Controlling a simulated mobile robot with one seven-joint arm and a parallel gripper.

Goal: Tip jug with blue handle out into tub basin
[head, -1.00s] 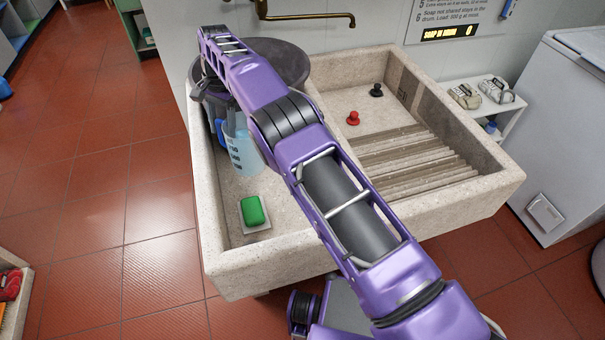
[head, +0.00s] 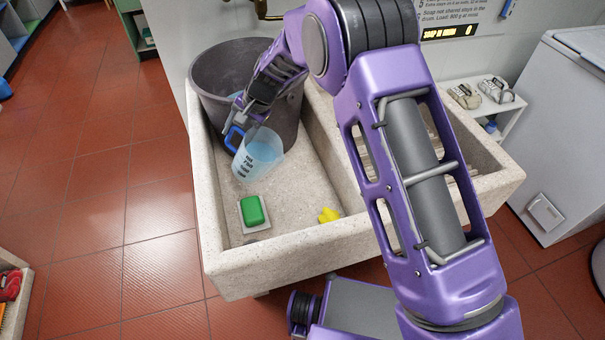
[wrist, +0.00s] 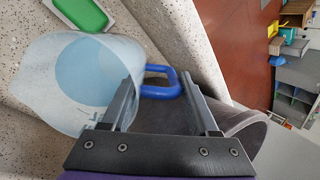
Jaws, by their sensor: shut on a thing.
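The translucent pale-blue jug with dark markings (head: 260,152) is above the left basin of the stone sink (head: 302,190), slightly tilted in the head view. Its blue handle (head: 233,138) faces left. My gripper (head: 243,108) is shut on the jug, at the handle side. In the wrist view my gripper (wrist: 158,82) has its fingers either side of the blue handle (wrist: 162,92). The jug (wrist: 60,85) shows a darker blue round patch inside, seemingly liquid. No stream is visible. A large dark grey tub (head: 212,72) stands at the back of the basin, behind the jug.
A green soap bar (head: 252,211) on a pale dish lies at the basin's front left. A small yellow object (head: 328,215) lies to its right. My arm hides most of the ribbed right side. A white chest (head: 570,130) stands at right.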

